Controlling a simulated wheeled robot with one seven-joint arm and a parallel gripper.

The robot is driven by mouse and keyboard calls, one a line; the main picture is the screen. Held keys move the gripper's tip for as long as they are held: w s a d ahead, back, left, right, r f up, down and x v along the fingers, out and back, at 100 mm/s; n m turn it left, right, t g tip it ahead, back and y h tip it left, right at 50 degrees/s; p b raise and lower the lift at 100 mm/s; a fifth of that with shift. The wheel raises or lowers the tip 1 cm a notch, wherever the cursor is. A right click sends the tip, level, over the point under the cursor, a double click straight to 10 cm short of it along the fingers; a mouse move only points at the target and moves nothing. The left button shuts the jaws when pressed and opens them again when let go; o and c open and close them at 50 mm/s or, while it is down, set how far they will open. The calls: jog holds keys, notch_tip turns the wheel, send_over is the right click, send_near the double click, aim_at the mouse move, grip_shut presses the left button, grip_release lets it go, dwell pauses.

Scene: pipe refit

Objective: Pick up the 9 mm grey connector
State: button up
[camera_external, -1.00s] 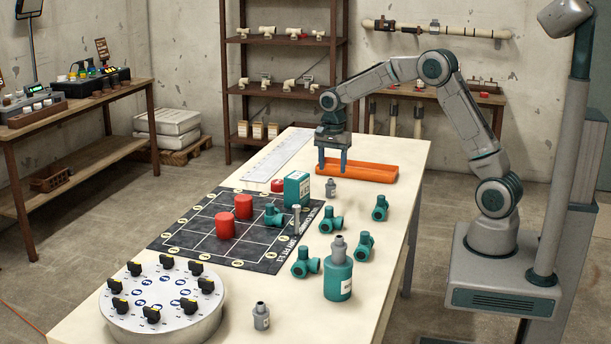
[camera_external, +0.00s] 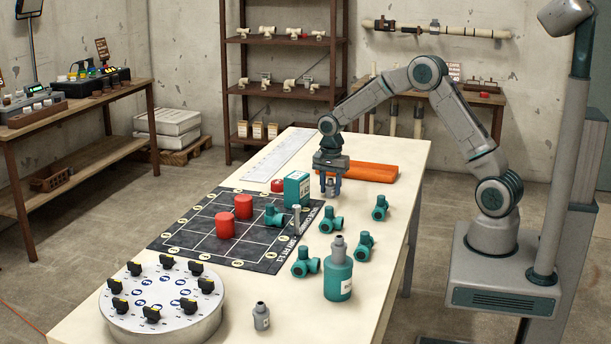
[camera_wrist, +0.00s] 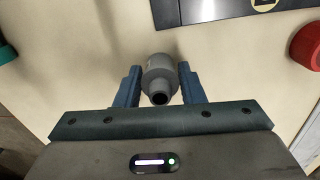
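A small grey connector (camera_wrist: 160,75) with a narrower neck stands between the two fingers of my gripper (camera_wrist: 160,68) in the wrist view. The fingertips meet both sides of its body, with no clear gap there. I see no clear lift off the table. A similar grey connector (camera_external: 261,316) stands at the table's front, by the round dial plate. No size marking is readable on either connector.
A teal box (camera_external: 297,190) and a red cap (camera_external: 278,185) stand close left of my gripper. Teal valve fittings (camera_external: 331,220) and a teal bottle (camera_external: 338,272) stand nearer the camera. The dark grid mat (camera_external: 190,240) holds red cylinders.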

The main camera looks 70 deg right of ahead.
jog(key=c, duration=0.4)
jog(key=shift+c, duration=0.2)
jog(key=shift+r, duration=0.1)
